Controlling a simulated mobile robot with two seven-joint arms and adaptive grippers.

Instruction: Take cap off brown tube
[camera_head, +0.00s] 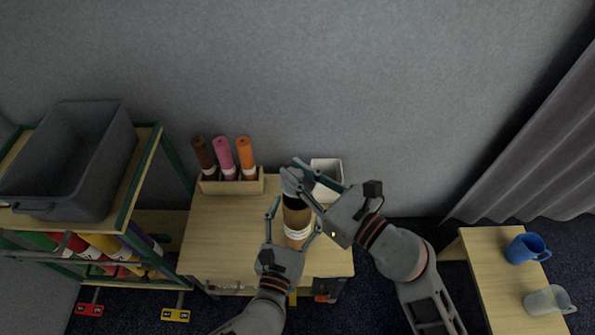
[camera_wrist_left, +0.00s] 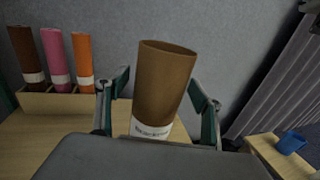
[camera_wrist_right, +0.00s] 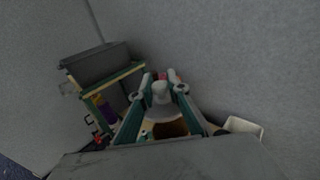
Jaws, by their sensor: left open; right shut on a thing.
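The brown tube (camera_head: 297,217) stands on the wooden table with a white label band low on it. In the left wrist view the tube (camera_wrist_left: 163,85) is upright, slightly tilted in the picture, and its top is open with no cap on it. My left gripper (camera_head: 296,211) is open, with one finger on each side of the tube. My right gripper (camera_head: 293,181) is shut on a pale grey cap, just above and behind the tube's mouth. In the right wrist view the cap (camera_wrist_right: 161,93) sits between the fingers, apart from the brown tube below.
A wooden holder (camera_head: 231,187) with brown, pink and orange rolls stands at the table's back left. A white bin (camera_head: 327,168) is behind my right gripper. A shelf with a grey crate (camera_head: 75,160) is left. A side bench holds a blue mug (camera_head: 524,249) and a pale mug (camera_head: 548,300).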

